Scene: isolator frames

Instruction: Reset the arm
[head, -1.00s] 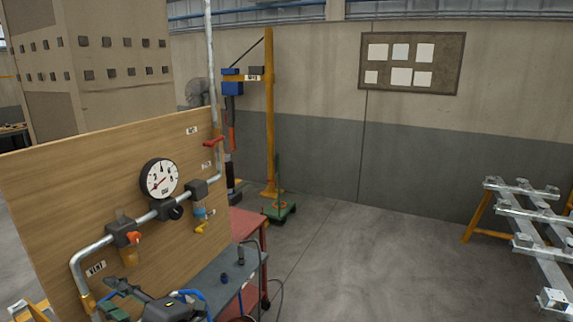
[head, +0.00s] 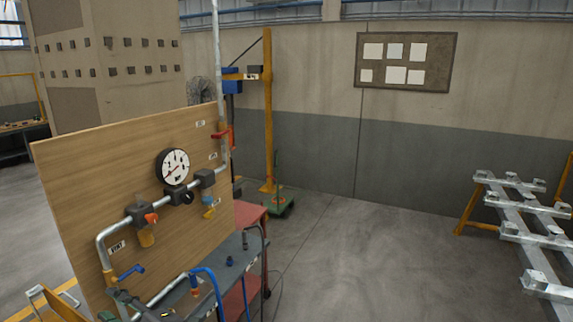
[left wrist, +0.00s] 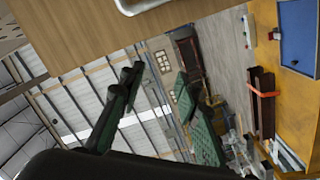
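My left gripper (head: 122,302) shows only in part at the bottom left of the head view, low in front of the wooden panel (head: 75,180). In the left wrist view my left gripper (left wrist: 158,75) has its two dark fingers, with green pads, spread well apart. Nothing is between them. The panel also shows close at the top of that view (left wrist: 75,25). My right gripper is not in view.
The panel bears a pipe (head: 112,232), a round gauge (head: 173,166) and a red-handled valve (head: 222,134). A blue hose (head: 213,280) stands by the grey bench (head: 237,262). A metal frame (head: 515,215) stands at right. The middle floor is clear.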

